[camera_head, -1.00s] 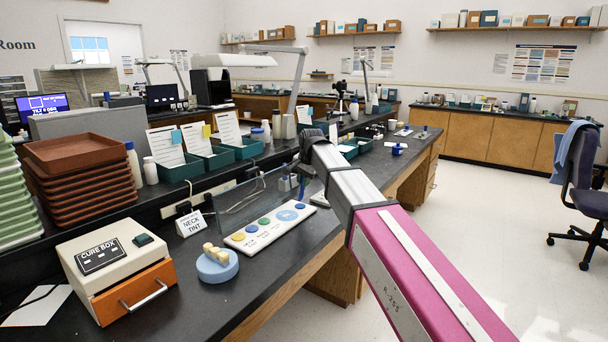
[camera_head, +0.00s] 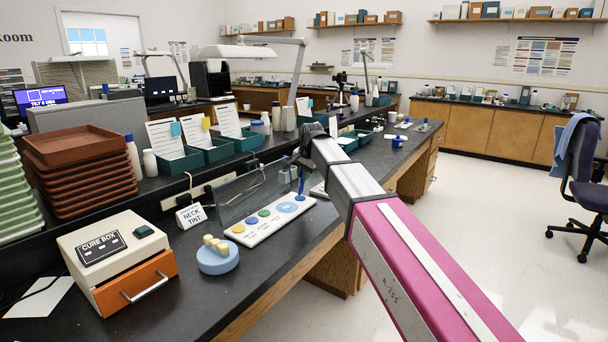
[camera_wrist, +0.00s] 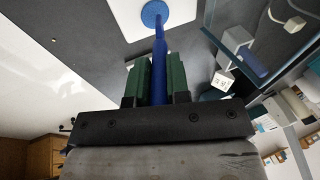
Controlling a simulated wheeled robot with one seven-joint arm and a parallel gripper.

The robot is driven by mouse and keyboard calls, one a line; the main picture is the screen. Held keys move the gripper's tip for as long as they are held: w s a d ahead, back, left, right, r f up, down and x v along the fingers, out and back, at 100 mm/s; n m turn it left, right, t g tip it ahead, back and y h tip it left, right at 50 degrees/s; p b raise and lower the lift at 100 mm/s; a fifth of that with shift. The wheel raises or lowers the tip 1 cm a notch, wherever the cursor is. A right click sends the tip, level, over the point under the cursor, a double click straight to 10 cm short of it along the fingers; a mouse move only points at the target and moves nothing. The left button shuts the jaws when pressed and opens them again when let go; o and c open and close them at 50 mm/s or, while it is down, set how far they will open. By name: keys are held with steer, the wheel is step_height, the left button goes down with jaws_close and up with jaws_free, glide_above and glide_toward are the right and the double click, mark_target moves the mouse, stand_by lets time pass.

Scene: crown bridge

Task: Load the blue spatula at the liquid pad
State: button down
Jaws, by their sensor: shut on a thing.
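My gripper (camera_head: 303,163) is shut on the blue spatula (camera_wrist: 160,62), which sits between its green fingers in the wrist view. In the head view the spatula (camera_head: 301,186) points down over the right end of a white board (camera_head: 265,223). The pad labels are too small to read.
A clear upright panel (camera_head: 240,196) stands just behind the board. A blue round stand (camera_head: 218,261) with cream teeth, a NECK TINT sign (camera_head: 191,216) and the CURE BOX (camera_head: 112,250) are to the left. The bench's front edge is close on the right.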

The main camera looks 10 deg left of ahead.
steer(key=shift+f, duration=0.5)
stand_by(0.8)
steer(key=shift+r, duration=3.5)
